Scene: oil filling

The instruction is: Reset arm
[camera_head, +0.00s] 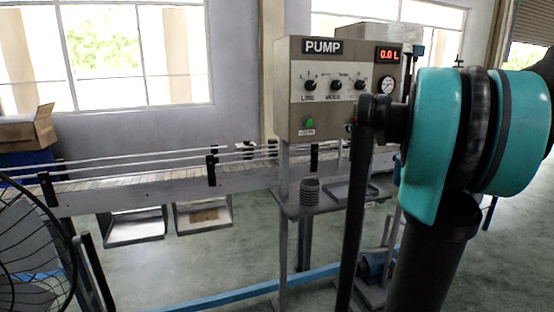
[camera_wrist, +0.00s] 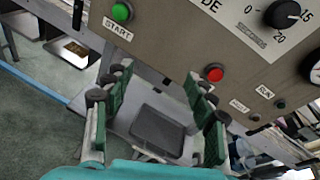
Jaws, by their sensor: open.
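My gripper (camera_wrist: 157,88) is open and empty in the wrist view, with green-padded fingers on the left and right and a gap between them. The fingers are below the pump panel (camera_wrist: 180,35), apart from it as far as I can tell. In the head view my teal and black arm stands at the right, in front of the pump panel (camera_head: 320,115); my gripper cannot be made out there. The panel display (camera_head: 388,55) reads 0.0 L. A green START button (camera_wrist: 121,12) and a red button (camera_wrist: 214,74) show in the wrist view.
A dark tray (camera_wrist: 157,130) lies on the shelf below the panel. A ribbed grey cylinder (camera_head: 309,192) stands on that shelf in the head view. A railed conveyor (camera_head: 130,190) runs to the left. A fan (camera_head: 30,250) fills the lower left. Open floor lies in front.

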